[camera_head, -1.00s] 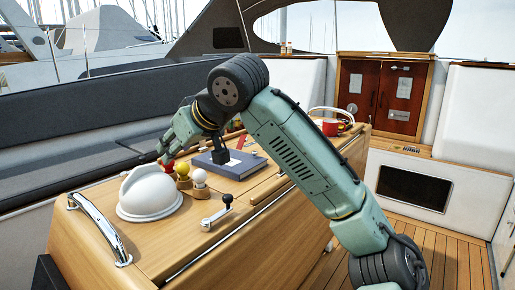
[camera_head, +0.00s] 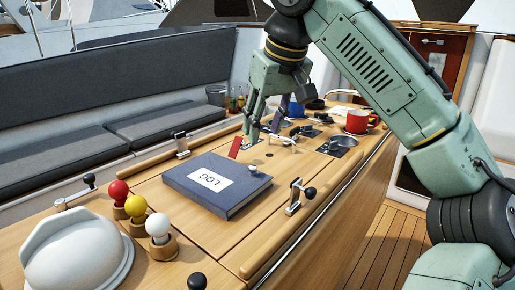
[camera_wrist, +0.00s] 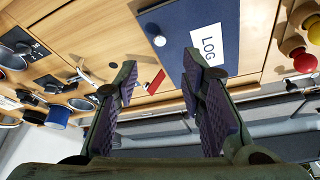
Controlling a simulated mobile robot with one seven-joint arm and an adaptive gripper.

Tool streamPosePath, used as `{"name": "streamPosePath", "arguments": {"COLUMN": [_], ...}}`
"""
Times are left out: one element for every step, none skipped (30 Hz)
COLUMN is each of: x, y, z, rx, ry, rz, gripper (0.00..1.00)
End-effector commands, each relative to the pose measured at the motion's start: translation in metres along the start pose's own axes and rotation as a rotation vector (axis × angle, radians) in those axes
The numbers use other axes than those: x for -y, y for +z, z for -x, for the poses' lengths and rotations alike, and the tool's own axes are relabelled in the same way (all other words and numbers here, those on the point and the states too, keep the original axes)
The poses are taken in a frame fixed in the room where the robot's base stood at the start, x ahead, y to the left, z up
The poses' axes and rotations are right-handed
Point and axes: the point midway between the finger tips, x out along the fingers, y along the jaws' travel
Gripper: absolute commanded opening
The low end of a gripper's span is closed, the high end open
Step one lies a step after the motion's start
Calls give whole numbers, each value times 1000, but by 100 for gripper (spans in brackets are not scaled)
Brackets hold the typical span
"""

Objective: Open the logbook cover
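The blue logbook (camera_head: 205,202) with a white LOG label lies closed on the wooden cockpit table. It also shows in the wrist view (camera_wrist: 172,40), at the top middle. A small silver knob (camera_head: 252,170) shows near its far right corner. My gripper (camera_head: 262,130) is beyond the far edge of the logbook, above the table and apart from the cover. In the wrist view its two padded fingers (camera_wrist: 165,85) stand wide apart with nothing between them touching the pads.
A red card-like piece (camera_head: 236,147) stands beyond the logbook. Red, yellow and white balls on wooden holders (camera_head: 137,207) and a white dome (camera_head: 75,255) are at the near left. A red mug (camera_head: 357,121) stands farther back.

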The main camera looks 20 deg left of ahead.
Motion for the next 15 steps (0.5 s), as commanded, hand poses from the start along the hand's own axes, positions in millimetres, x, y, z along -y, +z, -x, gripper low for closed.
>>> {"name": "streamPosePath", "arguments": {"x": [0,0,0,0,0,0,-1,0,0,0,0,0,0,0,0], "y": [0,0,0,0,0,0,0,1,0,0,0,1,0,0,0], "z": [-1,-3,-6,-8,-12,-18,-23,-29,-36,-42,-48,-56,-62,-67,-74], "rx": [0,1,1,0,0,2,2,2,2,2,2,2,2,2,1], "ry": [0,1,1,1,1,1,1,0,0,0,0,0,0,0,0], "rz": [0,0,0,0,0,0,0,0,0,0,1,1,1,1,0], "gripper": [37,37,37,37,37,37,37,37,37,37,37,37,37,37,37]}}
